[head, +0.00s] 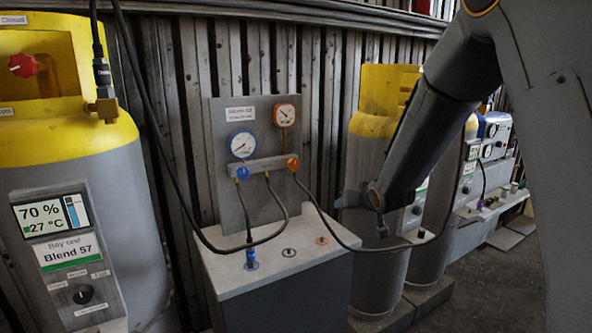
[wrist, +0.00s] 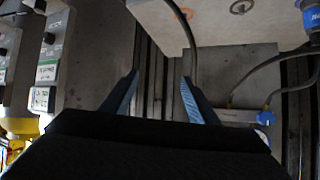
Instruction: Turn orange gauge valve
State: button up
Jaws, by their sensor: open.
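The orange gauge valve (head: 292,163) is a small orange knob at the right end of a grey manifold bar (head: 265,167), below the orange-rimmed gauge (head: 285,114). A blue valve (head: 242,173) sits at the bar's left end, below the blue-rimmed gauge (head: 242,145). My gripper (head: 346,198) is right of and lower than the orange valve in the head view, apart from it. In the wrist view my gripper (wrist: 159,77) is open, with nothing between its blue-padded fingers. The blue valve (wrist: 265,118) shows there at lower right; the orange valve is not visible.
Black hoses run from the manifold; one (head: 340,240) loops right below my gripper. The bench box (head: 270,265) has a blue connector (head: 251,259). A yellow-topped cylinder (head: 70,140) stands left; others (head: 375,150) stand behind my arm. A corrugated wall backs the panel.

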jog(key=w+a+r+n+t+y, duration=0.2)
jog(key=w+a+r+y, duration=0.15)
jog(key=w+a, duration=0.45)
jog(key=n+t+y, duration=0.1)
jog(key=t+y, duration=0.1)
jog(key=y, duration=0.2)
send_near(296, 164)
jog(key=x, duration=0.8)
jog(key=shift+w+a+r, duration=0.1)
jog(key=shift+w+a, duration=0.05)
jog(key=shift+a, duration=0.05)
jog(key=c, duration=1)
